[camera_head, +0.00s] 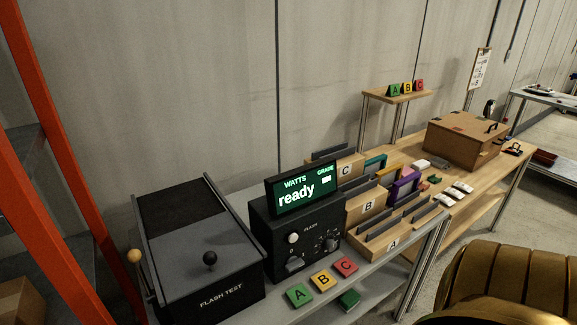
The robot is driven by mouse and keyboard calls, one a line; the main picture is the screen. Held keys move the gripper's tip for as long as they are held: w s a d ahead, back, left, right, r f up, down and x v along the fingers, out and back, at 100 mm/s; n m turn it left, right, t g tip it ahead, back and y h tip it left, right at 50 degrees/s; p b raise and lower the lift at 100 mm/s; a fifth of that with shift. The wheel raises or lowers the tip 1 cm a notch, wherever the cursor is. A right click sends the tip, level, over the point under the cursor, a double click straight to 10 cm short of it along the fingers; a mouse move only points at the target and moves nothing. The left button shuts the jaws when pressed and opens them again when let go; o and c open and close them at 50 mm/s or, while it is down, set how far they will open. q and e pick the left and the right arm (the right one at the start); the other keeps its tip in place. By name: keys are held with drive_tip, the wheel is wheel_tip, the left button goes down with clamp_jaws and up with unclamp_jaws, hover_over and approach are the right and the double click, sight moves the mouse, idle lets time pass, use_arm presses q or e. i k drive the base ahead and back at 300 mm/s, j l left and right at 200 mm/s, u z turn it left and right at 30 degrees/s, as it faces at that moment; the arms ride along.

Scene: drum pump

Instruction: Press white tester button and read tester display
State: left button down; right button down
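The tester (310,258) is a dark box on the grey table, with a white round button (292,238) on the upper left of its front, beside the word FLASH. Dark knobs sit lower on the same panel. The tester display (303,189) on top is lit and shows WATTS with "ready" in large letters, and GRADE with a plain white block under it. Nothing touches the button. Neither of my grippers is in this view.
A FLASH TEST box (205,270) with a black ball knob stands left of the tester. A, B and C tiles (322,280) lie in front. Lettered wooden racks (397,246) stand to the right. An orange upright (60,130) rises at left, and a gold rounded shape (495,285) fills the lower right.

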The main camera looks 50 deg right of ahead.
sight(292, 238)
drive_tip(key=z, duration=1.55)
